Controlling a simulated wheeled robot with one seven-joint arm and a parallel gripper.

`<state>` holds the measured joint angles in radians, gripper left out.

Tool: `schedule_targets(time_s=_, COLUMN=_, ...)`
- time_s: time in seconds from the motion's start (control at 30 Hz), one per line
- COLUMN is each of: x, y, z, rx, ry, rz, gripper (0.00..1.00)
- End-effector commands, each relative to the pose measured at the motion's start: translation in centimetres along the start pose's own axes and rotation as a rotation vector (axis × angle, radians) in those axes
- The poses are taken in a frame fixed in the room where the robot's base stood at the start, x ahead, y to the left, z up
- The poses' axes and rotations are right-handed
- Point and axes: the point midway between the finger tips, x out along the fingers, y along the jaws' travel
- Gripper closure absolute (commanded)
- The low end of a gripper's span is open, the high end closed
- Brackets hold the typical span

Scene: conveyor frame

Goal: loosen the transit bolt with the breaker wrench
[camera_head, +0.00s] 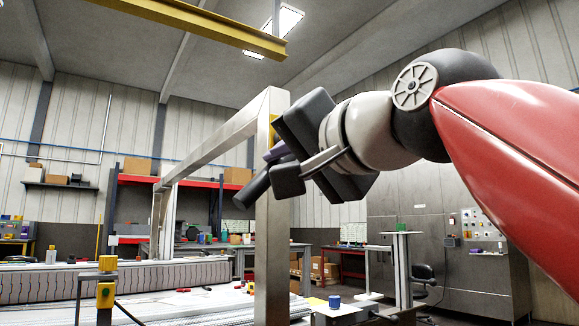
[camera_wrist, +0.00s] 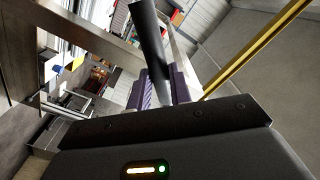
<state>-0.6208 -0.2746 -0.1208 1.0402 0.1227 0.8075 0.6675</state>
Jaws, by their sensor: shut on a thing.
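My gripper (camera_head: 276,163) is raised beside the upright post of the steel conveyor frame (camera_head: 273,240). In the wrist view its two purple-padded fingers (camera_wrist: 163,84) are shut on a dark round bar, the breaker wrench (camera_wrist: 150,42). The wrench (camera_head: 253,188) also shows in the head view as a dark handle end sticking out down and to the left of the gripper. The rest of the wrench is hidden by the gripper and post. I cannot make out the transit bolt or whether the wrench is on it. A small yellow patch (camera_head: 273,131) shows at the post's upper part, by the gripper.
The frame's top beam (camera_head: 220,138) runs back left from the post. A conveyor bed (camera_head: 180,305) and a yellow-topped stand (camera_head: 106,290) lie low at left. A blue-topped object (camera_head: 334,301) sits at lower centre. A yellow overhead beam (camera_head: 200,22) is high above.

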Motion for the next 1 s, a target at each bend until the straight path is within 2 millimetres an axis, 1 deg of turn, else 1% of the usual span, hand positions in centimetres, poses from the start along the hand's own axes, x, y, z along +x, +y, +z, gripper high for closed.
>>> schedule_targets(time_s=0.07, x=-0.2, y=0.1, z=0.4, rx=-0.001, ry=0.003, rz=-0.001, gripper=1.0)
schedule_targets(time_s=0.17, x=0.7, y=-0.1, z=0.3, rx=0.0, ry=0.0, rz=0.0, gripper=1.0)
schedule_targets(time_s=0.5, x=4.7, y=-0.1, z=0.2, rx=-0.001, ry=0.0, rz=0.0, gripper=1.0)
schedule_targets(time_s=1.0, x=4.5, y=-0.1, z=0.3, rx=0.0, ry=0.002, rz=-0.002, gripper=1.0)
